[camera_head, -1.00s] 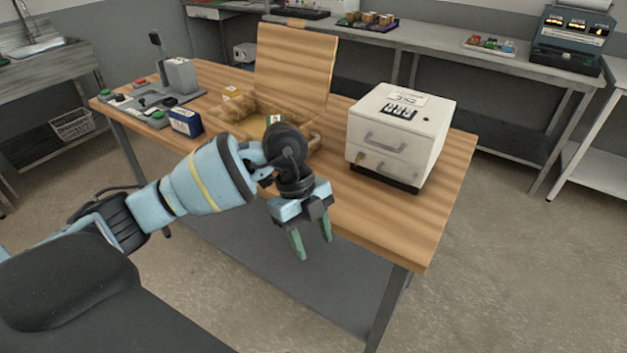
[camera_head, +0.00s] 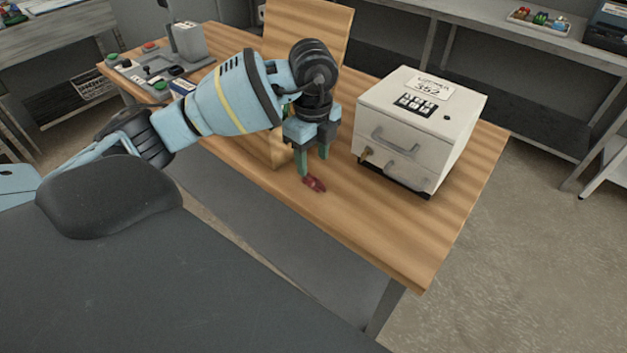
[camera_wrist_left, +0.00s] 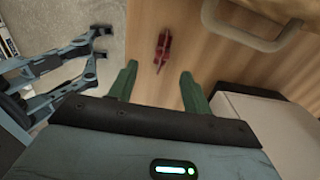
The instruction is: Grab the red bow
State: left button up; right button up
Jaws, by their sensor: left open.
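The small red bow (camera_head: 314,184) lies on the wooden table near its front edge, in front of the white drawer box. It also shows in the left wrist view (camera_wrist_left: 163,48), just beyond and between my fingertips. My left gripper (camera_head: 313,166) is open and empty above and slightly behind the bow, with its green fingers pointing down. Its open fingers also show in the left wrist view (camera_wrist_left: 158,74). The bow is not between the fingers.
A white drawer box (camera_head: 413,135) with a keypad stands right of my left gripper. An open wooden box (camera_head: 337,32) is partly hidden behind my left arm. A control panel (camera_head: 150,70) is at the table's far left. The table's front right is clear.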

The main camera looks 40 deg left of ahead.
aim_at(313, 178)
pick_arm(q)
jog(key=shift+w+f, duration=0.1)
jog(key=shift+f, duration=0.3)
jog(key=shift+w+a+f, duration=0.1)
jog(key=shift+a+f, duration=0.05)
jog(key=shift+f, duration=2.4)
jog(key=shift+c, duration=0.3)
jog(key=c, duration=1)
